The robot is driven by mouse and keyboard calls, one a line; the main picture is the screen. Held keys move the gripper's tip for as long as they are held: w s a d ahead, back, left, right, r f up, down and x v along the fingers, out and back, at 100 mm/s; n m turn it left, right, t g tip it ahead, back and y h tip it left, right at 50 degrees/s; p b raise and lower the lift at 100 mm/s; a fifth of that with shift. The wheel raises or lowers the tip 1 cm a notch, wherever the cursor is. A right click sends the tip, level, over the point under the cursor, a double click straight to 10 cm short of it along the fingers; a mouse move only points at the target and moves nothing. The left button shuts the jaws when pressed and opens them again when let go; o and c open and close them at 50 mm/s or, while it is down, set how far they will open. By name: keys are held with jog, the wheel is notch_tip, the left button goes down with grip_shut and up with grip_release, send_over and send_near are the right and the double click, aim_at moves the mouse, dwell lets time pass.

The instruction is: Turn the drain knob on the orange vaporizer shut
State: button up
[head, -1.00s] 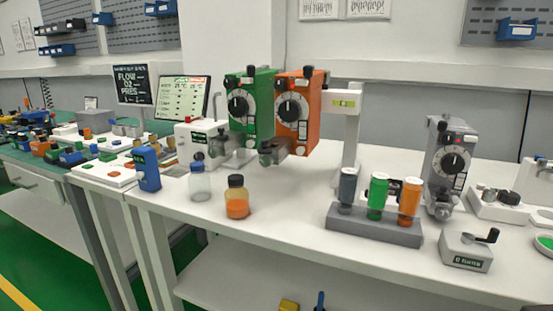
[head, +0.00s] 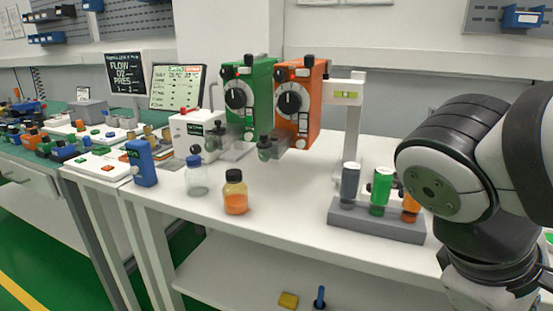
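The orange vaporizer (head: 308,110) hangs beside the green vaporizer (head: 258,105) on a stand above the white bench. Its front has a black dial with white markings. A grey fitting with a dark round knob (head: 265,143) sticks out at its lower left; whether this is the drain knob, and whether it is open or shut, I cannot tell. My arm fills the right side of the head view, well right of the orange vaporizer. My gripper is outside the view.
A bottle with orange liquid (head: 236,200) and a clear bottle (head: 197,178) stand on the bench in front of the vaporizers. A grey rack (head: 372,222) holds grey, green and orange bottles. A white post (head: 353,125) stands right of the orange vaporizer. Bare bench lies between bottles and rack.

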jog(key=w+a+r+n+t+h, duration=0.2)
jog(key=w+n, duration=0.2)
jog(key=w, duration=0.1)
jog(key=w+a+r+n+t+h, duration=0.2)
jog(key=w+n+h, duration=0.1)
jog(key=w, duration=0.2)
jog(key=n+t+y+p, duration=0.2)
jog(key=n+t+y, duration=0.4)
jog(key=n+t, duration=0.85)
send_near(264, 158)
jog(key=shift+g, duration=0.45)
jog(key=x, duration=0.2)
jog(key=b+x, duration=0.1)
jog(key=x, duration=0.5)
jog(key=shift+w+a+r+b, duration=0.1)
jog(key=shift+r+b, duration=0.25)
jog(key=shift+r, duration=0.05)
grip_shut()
